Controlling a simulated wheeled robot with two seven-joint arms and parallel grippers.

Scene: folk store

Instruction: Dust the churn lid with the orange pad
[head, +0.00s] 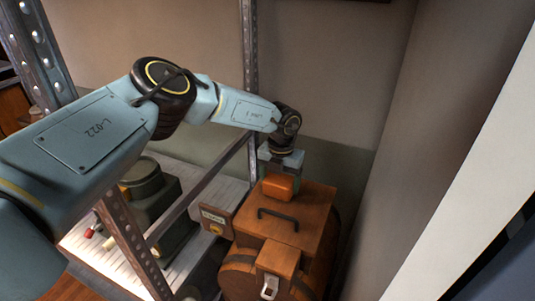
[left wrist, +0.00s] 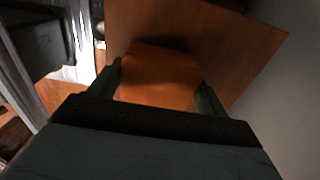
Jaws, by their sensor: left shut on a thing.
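The churn (head: 265,263) is a brown wooden box-like body at the lower middle of the head view. Its flat lid (head: 310,215) has a dark handle (head: 278,217) on top. My left gripper (head: 279,172) is over the back left part of the lid, pointing down. It is shut on the orange pad (head: 278,187). In the left wrist view the pad (left wrist: 160,78) sits between both fingers, with the brown lid (left wrist: 215,35) beyond it. The pad is at or just above the lid; I cannot tell if it touches. My right gripper is not in view.
A metal shelf with posts (head: 128,245) stands left of the churn. A dark green device (head: 160,205) and a small labelled wooden box (head: 217,219) are on it. A grey wall (head: 440,130) rises close on the right.

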